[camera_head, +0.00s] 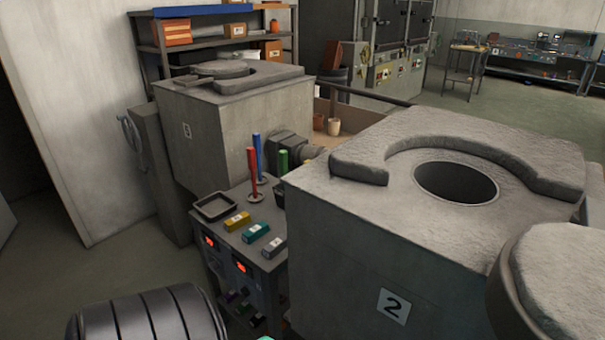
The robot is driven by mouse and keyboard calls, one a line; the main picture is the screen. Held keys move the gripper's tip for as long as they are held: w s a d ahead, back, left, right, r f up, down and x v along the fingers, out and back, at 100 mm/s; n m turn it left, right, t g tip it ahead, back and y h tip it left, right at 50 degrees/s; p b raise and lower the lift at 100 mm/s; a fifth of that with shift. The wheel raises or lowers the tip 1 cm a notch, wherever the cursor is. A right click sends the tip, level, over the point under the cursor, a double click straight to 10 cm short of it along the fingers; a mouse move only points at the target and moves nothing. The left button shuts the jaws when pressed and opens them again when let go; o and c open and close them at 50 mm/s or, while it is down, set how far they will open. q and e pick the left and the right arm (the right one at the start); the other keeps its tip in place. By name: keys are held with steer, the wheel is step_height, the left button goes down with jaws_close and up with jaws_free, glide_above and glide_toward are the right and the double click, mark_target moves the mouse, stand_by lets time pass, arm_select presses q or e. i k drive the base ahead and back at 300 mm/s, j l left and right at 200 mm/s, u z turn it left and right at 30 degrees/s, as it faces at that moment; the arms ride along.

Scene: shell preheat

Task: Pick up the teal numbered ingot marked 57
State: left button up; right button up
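A teal ingot (256,232) lies on top of the small grey control cabinet (231,243) between the two furnaces. It has a pale label whose number is too small to read. A yellow ingot (237,221) lies just behind it to the left, and a grey ingot (273,248) lies just in front of it to the right. The three lie apart in a slanting row.
A dark empty tray (214,208) sits at the cabinet's back left corner. Red and blue upright handles (255,165) rise behind the ingots, with a green one beside them. Furnace 2 (360,255) stands close on the right, and another furnace (215,125) stands behind.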

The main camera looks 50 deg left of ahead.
mark_target(248, 236)
steer(key=j+z, duration=0.1)
steer(key=j, duration=0.3)
steer(key=k+j+z, duration=0.15)
steer(key=j, duration=0.3)
steer(key=j+z, duration=0.1)
steer(key=j, duration=0.3)
steer(key=k+j+z, duration=0.1)
steer(key=j, duration=0.3)
steer(key=k+j+z, duration=0.1)
steer(key=j, duration=0.3)
steer(key=k+j+z, duration=0.15)
steer(key=j, duration=0.2)
steer(key=k, duration=0.05)
